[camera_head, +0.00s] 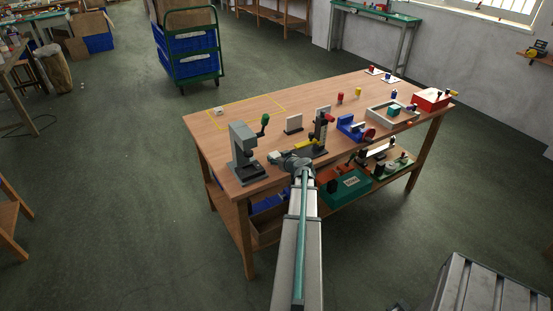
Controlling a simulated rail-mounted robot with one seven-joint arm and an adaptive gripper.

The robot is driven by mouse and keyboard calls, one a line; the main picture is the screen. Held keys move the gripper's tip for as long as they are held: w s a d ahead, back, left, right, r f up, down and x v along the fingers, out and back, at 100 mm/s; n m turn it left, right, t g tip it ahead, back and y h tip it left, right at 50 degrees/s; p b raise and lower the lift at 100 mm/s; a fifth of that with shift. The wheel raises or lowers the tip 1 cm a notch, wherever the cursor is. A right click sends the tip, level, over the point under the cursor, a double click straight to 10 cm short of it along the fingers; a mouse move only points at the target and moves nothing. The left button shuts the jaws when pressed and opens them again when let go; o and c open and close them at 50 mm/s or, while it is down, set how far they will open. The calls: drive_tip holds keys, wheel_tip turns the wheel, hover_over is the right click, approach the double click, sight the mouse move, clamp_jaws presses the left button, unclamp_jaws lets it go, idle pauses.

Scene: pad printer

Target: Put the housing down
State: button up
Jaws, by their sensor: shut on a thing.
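My gripper (281,158) is low over the front of the wooden table (245,186), pointing left. It is shut on a small pale thing (273,156), which I take to be the housing. The housing is tiny in this view and partly covered by the fingers. I cannot tell whether it touches the tabletop. A grey press-like machine (243,150) with a green-knobbed lever stands just left of it. Another small pale piece (219,110) lies in the yellow-outlined area at the back left.
A blue fixture (350,128), a pale tray (378,116) and a red box (431,100) stand to the right. The yellow-outlined area (281,104) is mostly clear. A shelf below holds a green box (345,187).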

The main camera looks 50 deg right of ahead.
drive_tip(key=o, duration=1.1)
drive_tip(key=shift+r+p, duration=0.2)
drive_tip(key=shift+p, duration=0.2)
drive_tip(key=b+v, duration=0.3)
drive_tip(key=v, duration=0.9)
drive_tip(key=shift+b, duration=0.4)
